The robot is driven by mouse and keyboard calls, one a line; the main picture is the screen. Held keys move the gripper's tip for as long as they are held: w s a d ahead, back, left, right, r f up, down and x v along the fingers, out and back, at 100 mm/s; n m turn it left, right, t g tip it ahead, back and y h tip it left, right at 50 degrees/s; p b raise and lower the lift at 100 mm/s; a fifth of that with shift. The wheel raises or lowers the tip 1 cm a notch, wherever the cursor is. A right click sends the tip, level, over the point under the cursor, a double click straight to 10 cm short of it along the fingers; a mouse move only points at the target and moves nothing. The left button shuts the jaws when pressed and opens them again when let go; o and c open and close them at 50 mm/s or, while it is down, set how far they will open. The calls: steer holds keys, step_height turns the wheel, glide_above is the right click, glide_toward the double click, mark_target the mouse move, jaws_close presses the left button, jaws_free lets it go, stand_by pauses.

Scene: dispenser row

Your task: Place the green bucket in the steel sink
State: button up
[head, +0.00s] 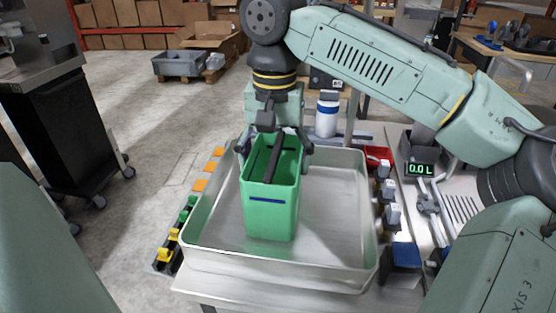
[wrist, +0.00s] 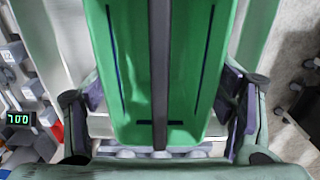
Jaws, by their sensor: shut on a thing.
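The green bucket (head: 272,210) is upright inside the walls of the steel sink (head: 345,235), left of its middle. I cannot tell whether its base touches the sink floor. It has a dark blue mark on its front and a dark bar across its open top. My gripper (head: 275,147) is above the bucket's far part, with its fingers shut on the sides. In the wrist view the bucket (wrist: 185,75) fills the middle, with a finger on either side.
A red bin (head: 376,155) and a white and blue bottle (head: 326,118) stand behind. Orange, green and yellow pieces line the left side. The sink's right half is clear.

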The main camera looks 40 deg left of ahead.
steer(key=shift+f, duration=0.15)
steer(key=o, duration=1.7)
step_height(320, 180, up, 12)
steer(key=shift+p, duration=0.3)
